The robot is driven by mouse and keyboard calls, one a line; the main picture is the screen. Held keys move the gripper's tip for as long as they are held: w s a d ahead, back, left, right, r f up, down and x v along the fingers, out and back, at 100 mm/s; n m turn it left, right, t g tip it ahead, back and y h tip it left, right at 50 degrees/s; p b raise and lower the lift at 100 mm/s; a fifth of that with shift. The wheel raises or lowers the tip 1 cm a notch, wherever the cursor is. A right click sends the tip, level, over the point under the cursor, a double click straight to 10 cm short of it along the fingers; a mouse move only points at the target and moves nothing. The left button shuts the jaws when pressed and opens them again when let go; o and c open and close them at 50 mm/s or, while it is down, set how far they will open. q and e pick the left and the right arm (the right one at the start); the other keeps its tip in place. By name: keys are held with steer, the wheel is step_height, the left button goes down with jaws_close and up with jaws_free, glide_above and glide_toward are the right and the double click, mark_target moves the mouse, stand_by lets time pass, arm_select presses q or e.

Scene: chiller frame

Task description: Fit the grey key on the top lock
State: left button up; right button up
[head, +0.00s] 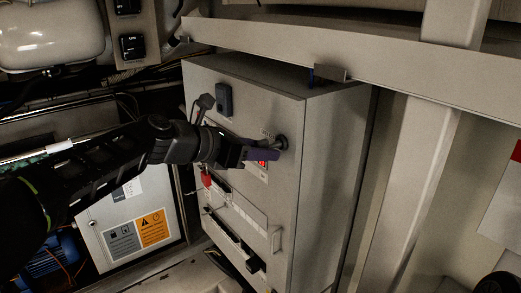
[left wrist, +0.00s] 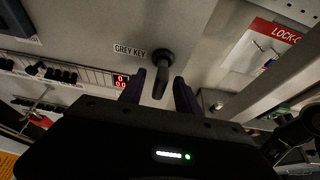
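The dark grey key (left wrist: 162,68) sticks out of the cabinet front beside a label reading GREY KEY. In the head view its round base (head: 282,142) shows at the upper right of the cabinet's front face. My left gripper (head: 268,152) is at the key, pointing at the panel. In the left wrist view its two purple fingers (left wrist: 159,90) stand apart on either side of the key's stem, with gaps visible. The gripper is open. I cannot tell which fitting is the top lock. My right gripper is not in view.
The grey cabinet (head: 333,165) has a dark blue fitting (head: 223,99), a red display (head: 262,165) and a red item (head: 206,180) on its front. A beam (head: 400,70) crosses above it. A white box with an orange warning label (head: 153,228) stands lower left.

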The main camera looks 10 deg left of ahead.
arm_select(q)
steer(key=shift+s, duration=0.1)
steer(key=b+v, duration=0.1)
steer(key=v, duration=0.6)
steer(key=shift+s+a, duration=0.25)
steer(key=shift+r, duration=0.1)
